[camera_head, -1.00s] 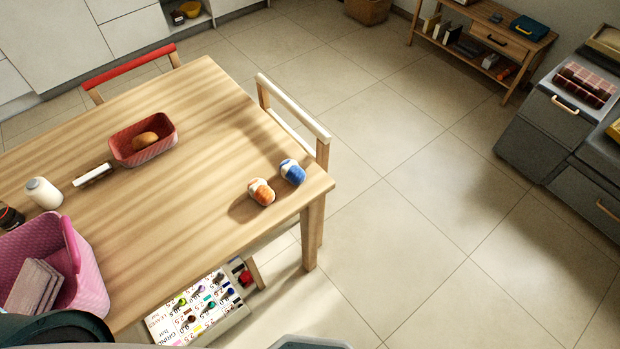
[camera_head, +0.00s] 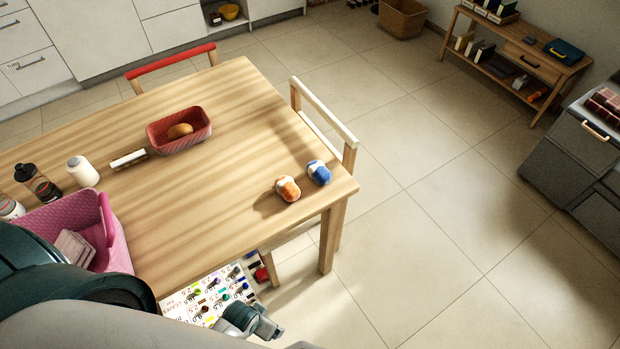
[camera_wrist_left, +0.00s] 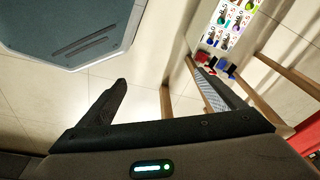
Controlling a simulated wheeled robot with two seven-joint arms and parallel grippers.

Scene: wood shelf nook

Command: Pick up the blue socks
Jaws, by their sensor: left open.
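The blue socks (camera_head: 319,173) are a rolled blue-and-white bundle near the right corner of the wooden table (camera_head: 225,125) in the head view. A similar orange-and-white bundle (camera_head: 287,188) sits just to their left. My left gripper (camera_head: 262,322) is low at the bottom of the head view, beyond the table's near edge and well short of the socks. In the left wrist view its two dark fingers (camera_wrist_left: 165,92) are spread with nothing between them. The socks do not show in that view. My right gripper is not in view.
A pink basket (camera_head: 117,240), a white bottle (camera_head: 82,171) and a red basket (camera_head: 203,137) stand on the table. A white-topped chair (camera_head: 325,112) is against its right side. Floor at right is clear.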

